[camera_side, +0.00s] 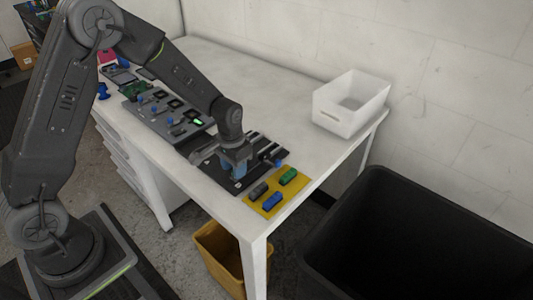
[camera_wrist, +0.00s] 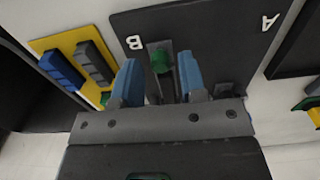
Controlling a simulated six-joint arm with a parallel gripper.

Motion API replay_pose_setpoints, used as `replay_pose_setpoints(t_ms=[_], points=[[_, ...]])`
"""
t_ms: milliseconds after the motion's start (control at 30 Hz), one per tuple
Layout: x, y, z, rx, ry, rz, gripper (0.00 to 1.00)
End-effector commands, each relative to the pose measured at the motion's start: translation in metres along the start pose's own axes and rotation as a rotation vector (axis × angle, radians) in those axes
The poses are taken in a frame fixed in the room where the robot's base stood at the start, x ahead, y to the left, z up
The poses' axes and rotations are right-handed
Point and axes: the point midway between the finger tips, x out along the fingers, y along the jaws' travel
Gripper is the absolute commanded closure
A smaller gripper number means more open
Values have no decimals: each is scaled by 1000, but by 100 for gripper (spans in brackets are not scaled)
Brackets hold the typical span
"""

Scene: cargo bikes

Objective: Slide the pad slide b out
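The slide by the letter B is a grey strip with a green knob (camera_wrist: 160,61) in the wrist view, set on a dark board (camera_wrist: 215,35). The board also shows in the side view (camera_side: 213,174). My gripper (camera_wrist: 159,80) is open, with one blue finger on each side of the strip and the knob between the fingertips. A gap shows beside the knob, so it is not gripped. In the side view my gripper (camera_side: 234,166) points down at the board and hides the knob. A letter A stands farther right on the board in the wrist view.
A yellow mat (camera_side: 264,212) with a dark, a green and a blue block lies at the table corner beside the board. A blue knob (camera_side: 278,163) stands at the board's far edge. A grey panel (camera_side: 172,120) lies left; a white bin (camera_side: 352,103) stands behind.

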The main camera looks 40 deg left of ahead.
Motion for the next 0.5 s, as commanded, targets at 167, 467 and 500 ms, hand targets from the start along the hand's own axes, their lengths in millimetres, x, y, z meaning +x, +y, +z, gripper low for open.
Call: replay_pose_setpoints(t_ms=[167,467,500], points=[[-7,0,-1,0,3,0,62],[-35,0,-1,0,4,0,62],[-38,0,-1,0,3,0,62]])
